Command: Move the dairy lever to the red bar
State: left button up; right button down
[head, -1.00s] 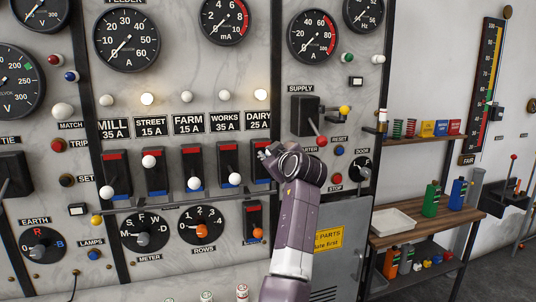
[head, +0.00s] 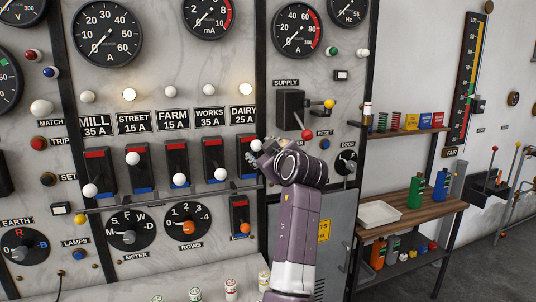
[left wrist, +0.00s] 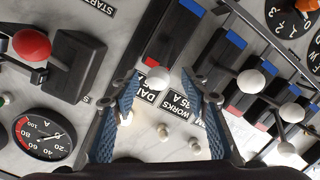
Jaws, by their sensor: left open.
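The dairy lever's black switch (head: 244,166) is the rightmost of the row in the head view, with a red bar (head: 243,142) at its top. Its white knob (head: 256,145) is at the red bar's height, partly hidden by my left gripper (head: 261,152). In the left wrist view, which is upside down, the knob (left wrist: 158,77) shows near the red bar (left wrist: 152,59), between the spread blue fingers of my left gripper (left wrist: 158,92). The fingers are open; contact with the knob cannot be told. The blue bar (left wrist: 192,8) is at the far end. My right gripper is not in view.
The works lever knob (head: 220,174) is low, close to the left. The supply switch (head: 290,110) with its red knob (head: 307,134) is just above right of my gripper. A rail (head: 150,200) runs below the levers. A shelf (head: 409,207) stands at right.

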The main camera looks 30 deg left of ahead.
pick_arm(q)
jog(key=v, duration=0.6)
jog(key=shift+s+d, duration=0.15)
jog(key=shift+d, duration=0.05)
